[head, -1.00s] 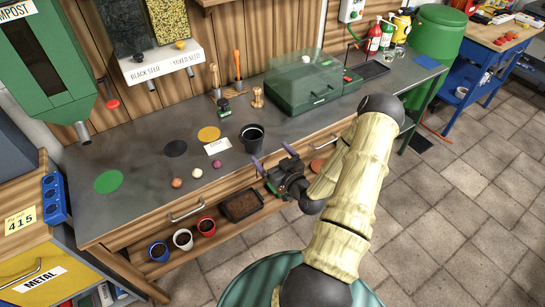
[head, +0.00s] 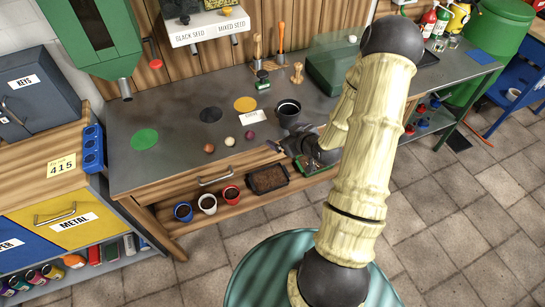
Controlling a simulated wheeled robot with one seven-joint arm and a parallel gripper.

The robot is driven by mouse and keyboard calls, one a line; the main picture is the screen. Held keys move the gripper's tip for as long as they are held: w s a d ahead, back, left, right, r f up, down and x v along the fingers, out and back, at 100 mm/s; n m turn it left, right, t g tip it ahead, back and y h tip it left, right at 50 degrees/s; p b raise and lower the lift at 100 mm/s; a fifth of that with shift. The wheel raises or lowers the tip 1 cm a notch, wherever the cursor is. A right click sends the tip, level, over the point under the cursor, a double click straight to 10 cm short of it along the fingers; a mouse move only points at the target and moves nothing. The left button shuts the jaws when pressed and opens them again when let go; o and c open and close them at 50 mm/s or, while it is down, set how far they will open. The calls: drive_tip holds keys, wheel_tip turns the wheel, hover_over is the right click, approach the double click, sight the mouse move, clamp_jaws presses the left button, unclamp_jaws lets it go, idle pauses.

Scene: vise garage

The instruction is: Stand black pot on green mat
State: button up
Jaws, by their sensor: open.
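The black pot (head: 289,116) stands upright on the grey workbench, right of the small white card. The green mat (head: 145,139) is a flat round disc near the bench's left end, with nothing on it. My gripper (head: 283,140) is at the bench's front edge, just in front of the pot, with its jaws open and empty. It looks apart from the pot, though the pot's lower part is close behind it. My forearm hides part of the gripper and the bench to the right.
A black mat (head: 211,114) and a yellow mat (head: 245,104) lie between green mat and pot. Three small balls, brown (head: 209,148), cream (head: 229,141) and purple (head: 250,135), lie near the front edge. Bench around the green mat is clear.

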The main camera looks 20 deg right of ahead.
drive_tip(key=s+a+r+m+g+h, duration=0.1)
drive_tip(key=s+a+r+g, duration=0.3)
drive_tip(key=s+a+r, duration=0.2)
drive_tip(key=s+a+r+m+g+h, duration=0.1)
drive_tip(key=s+a+r+g, duration=0.3)
drive_tip(key=s, duration=0.7)
wheel_tip(320, 180, up, 4)
drive_tip(key=shift+a+f+m+g, duration=0.1)
drive_tip(key=shift+a+m+g, duration=0.3)
drive_tip(key=shift+a+m, duration=0.5)
